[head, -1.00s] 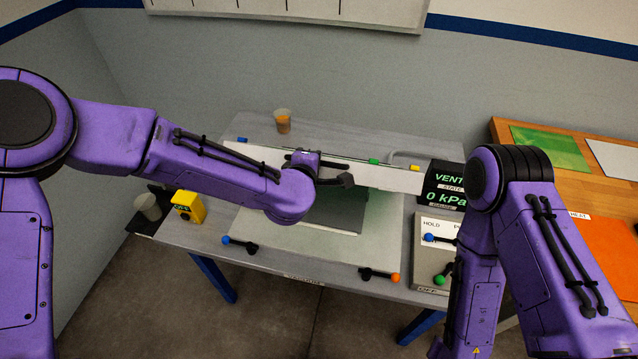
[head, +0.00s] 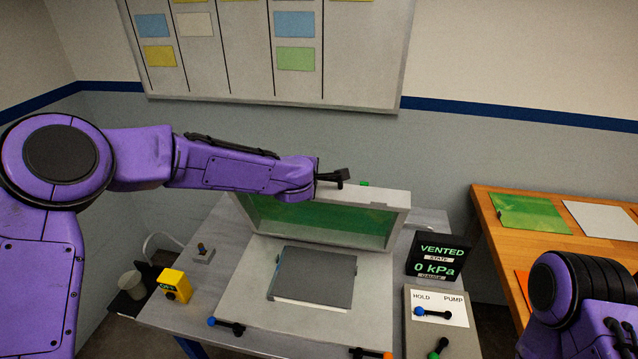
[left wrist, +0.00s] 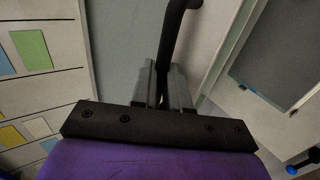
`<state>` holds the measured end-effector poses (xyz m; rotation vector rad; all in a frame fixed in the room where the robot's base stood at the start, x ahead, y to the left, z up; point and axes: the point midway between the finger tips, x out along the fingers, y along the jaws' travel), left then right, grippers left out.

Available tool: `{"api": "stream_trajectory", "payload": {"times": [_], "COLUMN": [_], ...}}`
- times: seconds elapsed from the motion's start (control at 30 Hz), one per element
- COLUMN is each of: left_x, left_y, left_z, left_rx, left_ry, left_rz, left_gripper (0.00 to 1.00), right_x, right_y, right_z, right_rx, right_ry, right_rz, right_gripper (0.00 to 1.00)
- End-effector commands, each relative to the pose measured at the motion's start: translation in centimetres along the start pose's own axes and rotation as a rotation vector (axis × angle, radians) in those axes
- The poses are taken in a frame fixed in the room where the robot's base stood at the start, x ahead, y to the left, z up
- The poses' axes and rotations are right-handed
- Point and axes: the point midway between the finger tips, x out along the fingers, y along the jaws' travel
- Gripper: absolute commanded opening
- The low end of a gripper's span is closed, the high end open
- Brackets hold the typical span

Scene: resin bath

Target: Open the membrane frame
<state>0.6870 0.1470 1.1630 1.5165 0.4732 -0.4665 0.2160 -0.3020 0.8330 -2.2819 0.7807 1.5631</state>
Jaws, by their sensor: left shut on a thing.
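The membrane frame (head: 388,200) is swung up at the back of the bench, white-edged with a green membrane (head: 300,222) facing me. My left gripper (head: 332,178) is at its top edge. In the left wrist view my left gripper (left wrist: 164,88) is shut on a black bar-like handle (left wrist: 178,38). Below the frame, a dark grey panel (head: 312,276) lies on the pale bed (head: 250,285). My right gripper is out of view; only part of my right arm shows at the lower right.
A display (head: 437,257) reads VENTED and 0 kPa. A control box (head: 450,300) marked HOLD and PUMP has levers. Blue-tipped (head: 226,325) and orange-tipped (head: 372,354) clamps sit at the bed's front. A yellow box (head: 173,284) and cup (head: 131,284) stand left. A wooden table (head: 490,235) stands right.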

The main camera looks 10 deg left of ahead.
Motion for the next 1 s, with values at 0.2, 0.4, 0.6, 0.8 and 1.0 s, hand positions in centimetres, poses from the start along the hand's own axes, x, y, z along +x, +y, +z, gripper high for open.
{"api": "stream_trajectory", "payload": {"times": [0.2, 0.4, 0.6, 0.8, 1.0], "left_x": [0.3, 0.3, 0.3, -0.1, -4.2], "left_y": [-0.5, -0.6, -0.5, -0.5, -0.4], "left_z": [-0.2, -0.2, -0.1, -0.1, -0.1], "left_rx": [-0.003, -0.003, -0.002, -0.002, -0.003], "left_ry": [0.004, 0.005, 0.004, 0.003, 0.001], "left_rz": [-0.012, -0.013, -0.012, -0.011, -0.004], "left_gripper": [0.00, 0.24, 0.34, 0.34, 0.34], "right_x": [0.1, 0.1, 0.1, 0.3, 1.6], "right_y": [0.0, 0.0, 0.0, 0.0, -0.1], "right_z": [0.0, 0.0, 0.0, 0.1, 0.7], "right_rx": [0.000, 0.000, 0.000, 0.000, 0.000], "right_ry": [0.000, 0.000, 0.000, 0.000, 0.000], "right_rz": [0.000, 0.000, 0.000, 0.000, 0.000], "right_gripper": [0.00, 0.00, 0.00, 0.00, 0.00]}}
